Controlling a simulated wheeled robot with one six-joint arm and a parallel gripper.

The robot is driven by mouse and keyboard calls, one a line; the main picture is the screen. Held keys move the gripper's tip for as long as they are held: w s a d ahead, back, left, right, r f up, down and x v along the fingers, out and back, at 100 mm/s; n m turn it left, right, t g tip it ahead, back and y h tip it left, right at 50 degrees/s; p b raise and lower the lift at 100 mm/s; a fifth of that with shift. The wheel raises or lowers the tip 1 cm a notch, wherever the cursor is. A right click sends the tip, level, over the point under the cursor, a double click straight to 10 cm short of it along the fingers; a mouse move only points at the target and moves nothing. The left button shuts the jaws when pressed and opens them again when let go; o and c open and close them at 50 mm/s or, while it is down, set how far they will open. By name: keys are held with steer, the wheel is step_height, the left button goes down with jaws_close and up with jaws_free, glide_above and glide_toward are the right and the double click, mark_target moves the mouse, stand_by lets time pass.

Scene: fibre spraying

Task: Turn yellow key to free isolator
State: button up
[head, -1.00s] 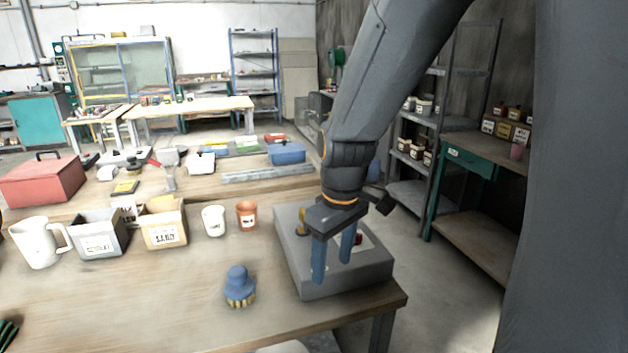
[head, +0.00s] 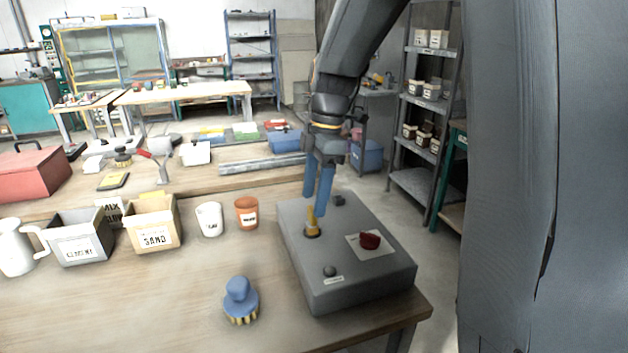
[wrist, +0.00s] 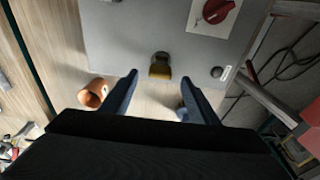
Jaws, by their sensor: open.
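The yellow key (head: 312,221) stands upright in a dark round collar near the back left of the grey panel box (head: 325,290). In the wrist view the key (wrist: 160,68) is centred between the finger lines, just beyond the tips. The isolator, a red knob (head: 370,240) on a white plate, sits to the right of the key; the red knob (wrist: 216,11) also shows at the top of the wrist view. My gripper (head: 318,203) is open above and behind the key, fingers pointing down. The head view does not clearly show whether a finger touches the key.
A small dark button (head: 330,271) is at the box's front, and a small dark block (head: 339,200) at its back. Left of the box stand an orange cup (head: 247,214), a white cup (head: 210,219) and a blue-handled brush (head: 240,298).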

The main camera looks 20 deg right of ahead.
mark_target(312, 209)
steer(key=shift+a+f+p, duration=0.15)
steer(key=shift+a+f, duration=0.05)
steer(key=shift+f, duration=0.85)
steer(key=shift+a+f+p, duration=0.15)
steer(key=shift+f, duration=0.9)
steer(key=c, duration=1.1)
steer(key=m+p, duration=0.2)
steer(key=m, duration=0.3)
steer(key=shift+s+r+t+p, duration=0.1)
steer(key=shift+r+t+p, duration=0.05)
steer(key=shift+t+p, duration=0.25)
steer(key=shift+c, duration=0.2)
steer(key=m+p, duration=0.1)
steer(key=m, duration=0.2)
steer(key=shift+m+h+p, duration=0.3)
steer(key=shift+m+p, duration=0.1)
steer(key=shift+m+t+p, duration=0.3)
steer(key=shift+m+p, duration=0.05)
steer(key=shift+m, duration=0.45)
steer(key=o, duration=1.1)
